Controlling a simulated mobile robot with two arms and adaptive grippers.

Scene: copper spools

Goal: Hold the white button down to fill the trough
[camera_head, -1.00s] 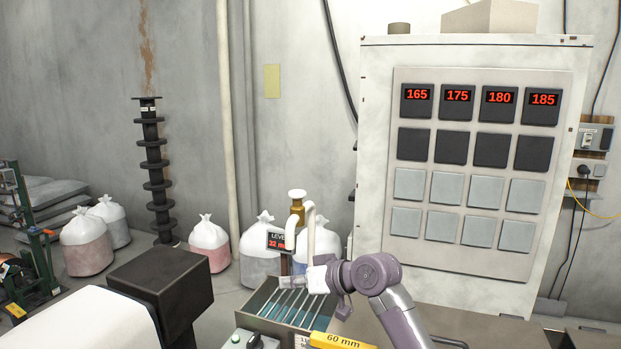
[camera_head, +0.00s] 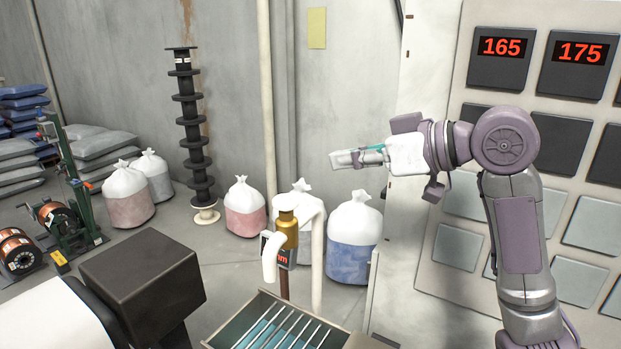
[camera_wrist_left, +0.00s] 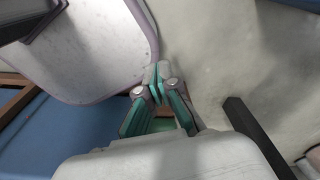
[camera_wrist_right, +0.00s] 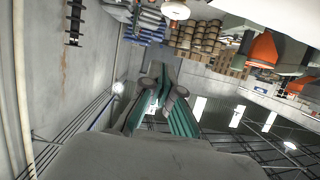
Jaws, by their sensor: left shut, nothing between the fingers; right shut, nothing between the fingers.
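The trough (camera_head: 227,337) stands at the bottom centre of the head view, with several thin bars across it and blue between them. Above it is a brass valve (camera_head: 290,232) with a pale cap and a white curved spout (camera_head: 270,259). No white button shows clearly; I cannot tell whether the cap is one. My right gripper (camera_head: 340,159) is shut and empty, raised above and right of the valve, apart from it. It also shows in the right wrist view (camera_wrist_right: 157,88). My left gripper (camera_wrist_left: 158,85) is shut and empty in the left wrist view, outside the head view.
A red level display (camera_head: 280,253) is mostly hidden behind the spout. A large cabinet panel (camera_head: 455,212) with several square tiles stands at the right. Several bags, including a blue one (camera_head: 352,244), stand behind the trough. A black block (camera_head: 140,275) is at the left front.

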